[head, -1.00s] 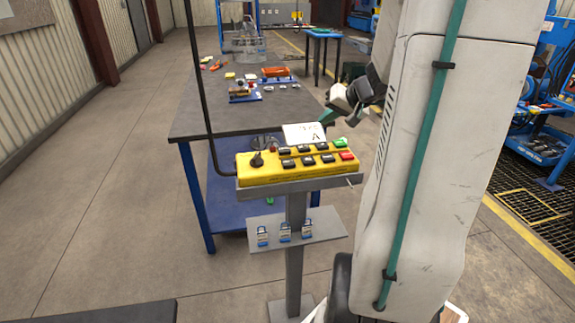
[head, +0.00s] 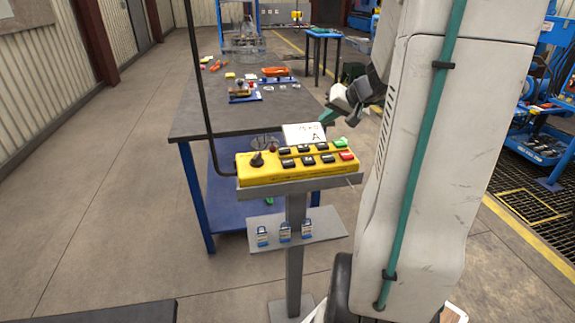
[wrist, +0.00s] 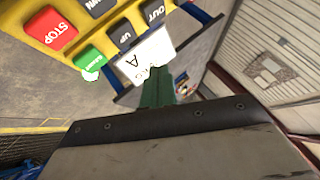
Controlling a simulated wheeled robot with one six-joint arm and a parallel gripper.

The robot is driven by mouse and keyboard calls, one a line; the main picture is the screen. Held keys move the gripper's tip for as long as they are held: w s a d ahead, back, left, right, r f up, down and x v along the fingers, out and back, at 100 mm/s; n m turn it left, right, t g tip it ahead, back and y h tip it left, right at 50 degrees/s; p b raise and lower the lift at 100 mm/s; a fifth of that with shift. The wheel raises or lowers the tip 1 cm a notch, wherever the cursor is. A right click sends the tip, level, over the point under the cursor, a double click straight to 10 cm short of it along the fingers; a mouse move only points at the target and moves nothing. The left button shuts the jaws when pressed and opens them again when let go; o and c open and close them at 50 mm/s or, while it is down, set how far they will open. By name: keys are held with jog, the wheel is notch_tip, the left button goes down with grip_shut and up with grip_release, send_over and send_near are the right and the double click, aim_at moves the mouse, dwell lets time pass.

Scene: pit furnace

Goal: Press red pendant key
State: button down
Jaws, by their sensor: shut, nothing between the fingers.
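The yellow pendant (head: 243,172) lies on a grey stand. Its red key (head: 346,156) is at the right end of the near row, and in the wrist view it is the red STOP key (wrist: 50,29) at upper left. A green key (head: 340,142) sits beside it, also seen in the wrist view (wrist: 88,60). My gripper (head: 326,119) is shut and empty, above and behind the pendant's right end, apart from the red key. In the wrist view its green fingers (wrist: 157,88) point toward a white card marked A (wrist: 143,60); contact cannot be told.
The white card (head: 303,133) stands at the pendant's back edge. Several black keys and a black knob (head: 257,159) fill the rest. A black cable (head: 197,70) rises at left. A workbench (head: 190,120) is behind; small padlocks hang on a lower shelf (head: 335,234).

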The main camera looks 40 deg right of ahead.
dwell(0.4)
jog(key=s+d+r, duration=0.2)
jog(key=s, duration=0.5)
jog(key=shift+s+r, duration=0.3)
jog(key=shift+r, duration=0.1)
jog(key=shift+d+f, duration=0.1)
jog(key=shift+f, duration=0.05)
send_near(340, 152)
jog(key=shift+w+r+x, duration=0.15)
jog(key=shift+x, duration=1)
jog(key=shift+w+r+x, duration=0.15)
jog(key=shift+x, duration=1)
jog(key=shift+f, duration=0.15)
jog(key=shift+f, duration=0.3)
